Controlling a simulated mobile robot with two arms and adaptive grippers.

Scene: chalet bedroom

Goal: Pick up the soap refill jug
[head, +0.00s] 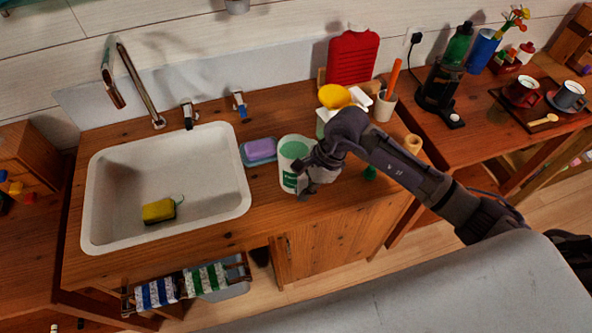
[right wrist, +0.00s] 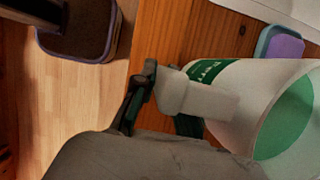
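The soap refill jug (head: 287,178) is white with a green label and a green top. It stands on the wooden counter just right of the purple soap. My right gripper (head: 306,178) is at the jug's right side, its fingers close against it and partly covering it. In the right wrist view the jug (right wrist: 245,85) fills the right side. A pale handle-like part of it lies by the dark fingers (right wrist: 165,108). Whether the fingers are closed on it is unclear. My left gripper is out of view.
The white sink (head: 165,185) holds a yellow sponge (head: 158,211). The purple soap (head: 260,149) sits in a blue dish. Behind my right gripper are a red hot-water bottle (head: 352,58), a yellow item (head: 334,96) and a cup of utensils (head: 384,107). Striped towels (head: 180,286) hang in front.

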